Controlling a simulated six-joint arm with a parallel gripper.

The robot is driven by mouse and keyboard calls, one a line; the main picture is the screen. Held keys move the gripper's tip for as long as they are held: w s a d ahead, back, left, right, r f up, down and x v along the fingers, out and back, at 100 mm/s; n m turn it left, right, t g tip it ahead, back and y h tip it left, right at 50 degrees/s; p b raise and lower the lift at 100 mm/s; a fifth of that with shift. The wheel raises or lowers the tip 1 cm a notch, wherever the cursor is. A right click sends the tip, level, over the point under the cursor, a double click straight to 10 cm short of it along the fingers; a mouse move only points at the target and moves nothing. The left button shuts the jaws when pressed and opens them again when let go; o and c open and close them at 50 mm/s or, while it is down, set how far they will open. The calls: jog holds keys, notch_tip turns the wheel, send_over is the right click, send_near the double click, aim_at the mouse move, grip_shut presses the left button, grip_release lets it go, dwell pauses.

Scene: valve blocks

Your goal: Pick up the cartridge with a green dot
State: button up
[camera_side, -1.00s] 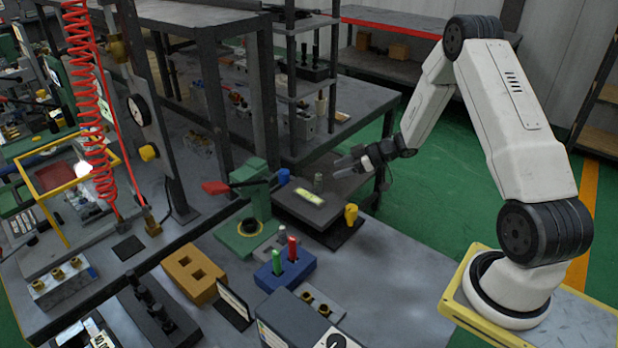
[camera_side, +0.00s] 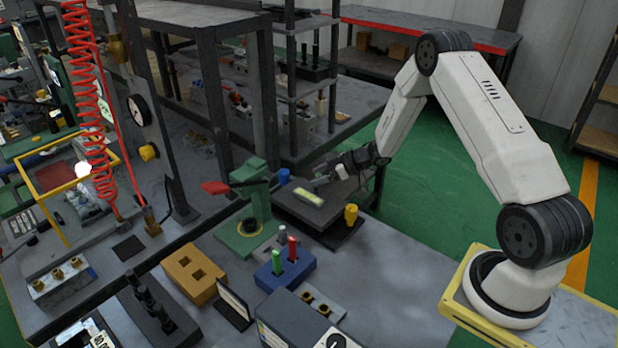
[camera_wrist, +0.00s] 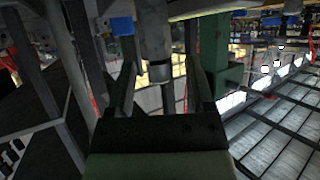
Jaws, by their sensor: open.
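A green-topped cartridge (camera_side: 277,263) and a red-topped one (camera_side: 292,249) stand upright in a blue block (camera_side: 300,273) in the side view. My gripper (camera_side: 328,170) is open above the right back of a dark grey block (camera_side: 305,213). A small pale cylinder (camera_side: 341,171) shows beside the jaws. In the wrist view, a grey cylinder (camera_wrist: 157,40) appears between the fingers of my gripper (camera_wrist: 162,80). I cannot tell whether the fingers touch it.
A green press (camera_side: 258,200) with a red-tipped lever stands left of the grey block. A yellow knob (camera_side: 351,214) stands at the block's right corner. The bench right of the blue block is clear.

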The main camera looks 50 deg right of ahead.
jog(key=shift+w+f, duration=0.1)
dwell(0.4)
grip_shut()
dwell(0.3)
jog(key=shift+r, duration=0.85)
jog(key=s+a+r, duration=0.3)
jog(key=s+r, duration=0.8)
jog(key=s, duration=0.2)
jog(key=shift+s+a+r, duration=0.2)
jog(key=shift+s+a, duration=0.1)
